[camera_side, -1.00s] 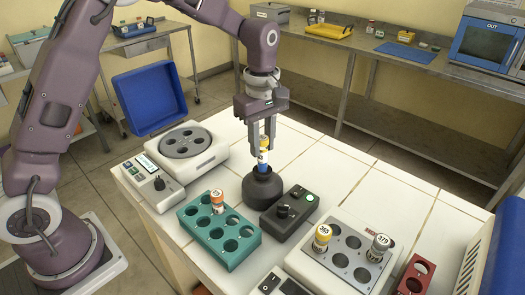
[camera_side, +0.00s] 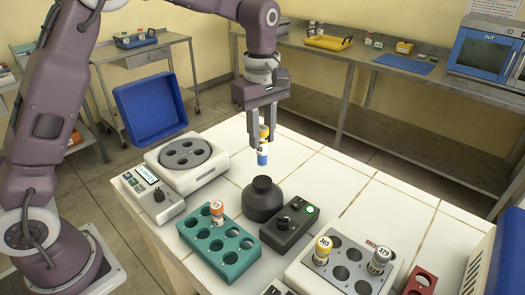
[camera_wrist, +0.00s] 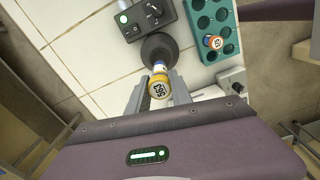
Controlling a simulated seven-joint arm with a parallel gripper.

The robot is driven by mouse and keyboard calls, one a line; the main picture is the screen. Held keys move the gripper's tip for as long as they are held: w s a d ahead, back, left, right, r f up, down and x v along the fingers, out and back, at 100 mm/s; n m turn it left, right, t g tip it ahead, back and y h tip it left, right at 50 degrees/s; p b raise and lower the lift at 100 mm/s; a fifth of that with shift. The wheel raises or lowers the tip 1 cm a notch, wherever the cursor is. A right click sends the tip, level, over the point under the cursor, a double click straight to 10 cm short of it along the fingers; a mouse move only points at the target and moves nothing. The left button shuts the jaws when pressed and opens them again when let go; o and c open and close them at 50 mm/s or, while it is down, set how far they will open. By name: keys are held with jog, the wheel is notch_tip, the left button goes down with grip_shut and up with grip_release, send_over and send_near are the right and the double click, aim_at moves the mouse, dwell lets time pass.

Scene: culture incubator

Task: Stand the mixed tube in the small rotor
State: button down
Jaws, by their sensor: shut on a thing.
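My gripper (camera_side: 262,137) is shut on a tube with a yellow cap and a blue lower end (camera_side: 263,157). It holds the tube upright, clear above the black cup (camera_side: 263,197) of the mixer. In the wrist view the tube's numbered yellow cap (camera_wrist: 159,87) sits between my fingers (camera_wrist: 156,98). The small rotor (camera_side: 172,160) is a grey disc with several round holes, set in a white machine to the left of my gripper. Its visible holes look empty.
A teal rack (camera_side: 232,256) holds one orange-capped tube (camera_side: 217,212). A white block (camera_side: 311,277) holds a yellow-capped tube (camera_side: 323,250) and a grey-capped tube (camera_side: 380,260). The mixer's control box (camera_side: 288,228) stands beside the cup. Open tabletop lies behind and right.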

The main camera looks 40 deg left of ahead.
jog(key=s+a+n, duration=0.3)
jog(key=s+a, duration=0.1)
jog(key=a, duration=0.8)
jog(key=s+a+n, duration=0.3)
jog(key=s+a, duration=0.1)
jog(key=a, duration=0.8)
notch_tip(320, 180, down, 6)
jog(key=shift+w, duration=0.2)
jog(key=shift+d+f, duration=0.1)
jog(key=shift+f, duration=0.15)
jog(key=shift+f, duration=0.1)
jog(key=shift+f, duration=0.85)
jog(key=shift+f, duration=0.1)
jog(key=shift+f, duration=1.6)
